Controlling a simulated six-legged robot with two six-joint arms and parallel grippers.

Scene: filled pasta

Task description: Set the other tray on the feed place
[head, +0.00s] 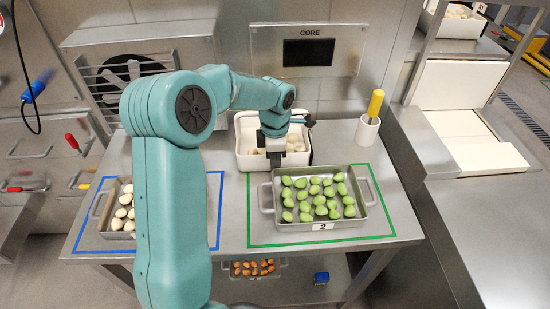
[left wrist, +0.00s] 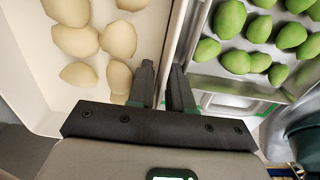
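A grey metal tray labelled 2 (head: 320,226) holds several green pieces and stands inside the green outline (head: 392,237); its near side shows in the left wrist view (left wrist: 200,84). Another grey tray (head: 118,235) with beige pieces stands inside the blue outline (head: 216,240), partly hidden by my arm. My left gripper (head: 275,158) points down at the front of the white bin, behind tray 2. My right gripper is not in view.
The white bin (head: 246,162) with pale pieces stands at the back. A white holder (head: 367,132) with a yellow-handled tool is right of it. A tray of orange pieces (head: 252,269) and a blue block (head: 321,277) are on the lower shelf. Free table lies between the outlines.

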